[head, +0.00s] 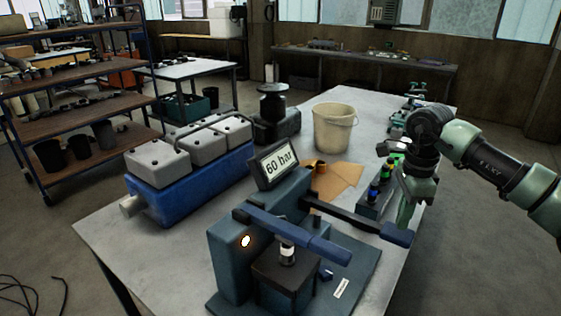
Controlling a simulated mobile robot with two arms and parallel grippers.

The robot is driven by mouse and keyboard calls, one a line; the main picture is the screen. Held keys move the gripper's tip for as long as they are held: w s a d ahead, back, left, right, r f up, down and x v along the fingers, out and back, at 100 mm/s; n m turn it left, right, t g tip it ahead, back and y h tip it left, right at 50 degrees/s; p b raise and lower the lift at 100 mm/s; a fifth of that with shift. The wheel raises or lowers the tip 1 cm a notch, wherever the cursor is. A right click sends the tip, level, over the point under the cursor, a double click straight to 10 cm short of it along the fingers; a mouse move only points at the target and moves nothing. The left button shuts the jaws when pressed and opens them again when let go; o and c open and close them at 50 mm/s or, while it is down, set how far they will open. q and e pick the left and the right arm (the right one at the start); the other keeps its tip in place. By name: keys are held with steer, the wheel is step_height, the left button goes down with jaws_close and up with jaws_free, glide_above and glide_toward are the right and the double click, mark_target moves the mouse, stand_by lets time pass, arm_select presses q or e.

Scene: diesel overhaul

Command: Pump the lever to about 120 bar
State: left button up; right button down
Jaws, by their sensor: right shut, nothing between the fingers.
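A dark blue-green pump tester (236,262) stands on the near part of the grey table. Its tilted display (277,163) reads 60 bar. A dark lever with a blue grip (397,233) reaches from the tester to the right, sloping slightly down. A second blue-handled bar (300,235) lies across the tester's front. My right gripper (404,218) is shut and empty, pointing down just above or beside the lever's blue grip; I cannot tell whether it touches. My left gripper is not in view.
The table (120,225) also holds a blue engine block (195,185) with grey heads, a cream bucket (334,128), an orange-tan sheet (340,180) and a rack (372,200) of small coloured parts beside the lever. Shelves (85,108) stand at the left.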

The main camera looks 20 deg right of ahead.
mark_target(397, 231)
steer(key=shift+f, duration=0.1)
steer(key=shift+w+a+f+b, duration=0.1)
steer(key=shift+f+b, duration=0.95)
steer(key=shift+f, duration=0.6)
steer(key=shift+a+f+b, duration=0.1)
steer(key=shift+f+b, duration=0.9)
steer(key=shift+f, duration=0.6)
steer(key=r+p, duration=0.2)
steer(key=r, duration=0.1)
steer(key=r+p, duration=0.3)
steer(key=shift+s+d, duration=0.2)
steer(key=shift+r, duration=0.35)
steer(key=shift+s+d, duration=0.1)
step_height(397, 231, up, 4)
steer(key=p, duration=0.3)
steer(key=shift+p, duration=0.3)
